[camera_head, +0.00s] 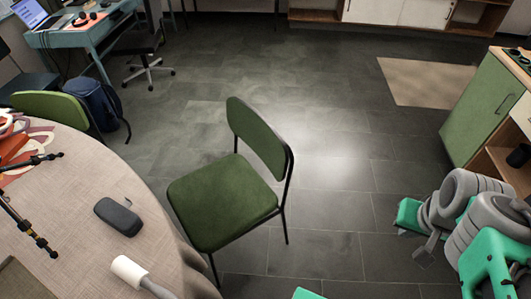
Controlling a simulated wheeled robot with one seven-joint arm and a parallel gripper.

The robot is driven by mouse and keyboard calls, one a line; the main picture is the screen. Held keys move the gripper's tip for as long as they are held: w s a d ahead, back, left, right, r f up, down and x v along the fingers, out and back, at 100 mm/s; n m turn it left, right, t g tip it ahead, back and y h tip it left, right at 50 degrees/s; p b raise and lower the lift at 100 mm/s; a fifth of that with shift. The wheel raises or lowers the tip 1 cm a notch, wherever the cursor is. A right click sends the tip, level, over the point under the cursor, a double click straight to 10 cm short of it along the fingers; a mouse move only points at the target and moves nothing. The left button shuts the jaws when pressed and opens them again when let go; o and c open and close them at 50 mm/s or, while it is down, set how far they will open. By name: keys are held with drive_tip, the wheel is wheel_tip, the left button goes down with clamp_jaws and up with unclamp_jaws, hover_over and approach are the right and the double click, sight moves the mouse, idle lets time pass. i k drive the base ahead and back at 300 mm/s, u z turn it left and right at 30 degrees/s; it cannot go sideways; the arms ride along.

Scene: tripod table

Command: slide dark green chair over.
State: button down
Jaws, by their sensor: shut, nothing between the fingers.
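The dark green chair (222,203) stands on the grey floor in the middle of the view. It has a padded green seat, a green backrest and thin black legs. Its seat is close to the edge of the round table at left, and the table's edge hides part of its lower front. My gripper (424,257) is at the lower right, at the end of my grey and teal arm. It is shut and empty, well to the right of the chair and apart from it.
The round cloth-covered table (75,230) holds a dark grey case (118,216) and a white-headed object (130,271). A blue backpack (95,104) and a lighter green chair (55,108) are behind it. A green cabinet (483,110) stands at right. Floor behind the chair is clear.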

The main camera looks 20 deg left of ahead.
sight(220, 201)
drive_tip(key=z, duration=0.05)
drive_tip(key=i, duration=3.35)
drive_tip(key=u, duration=4.8)
drive_tip(key=i, duration=0.5)
drive_tip(key=u, duration=0.05)
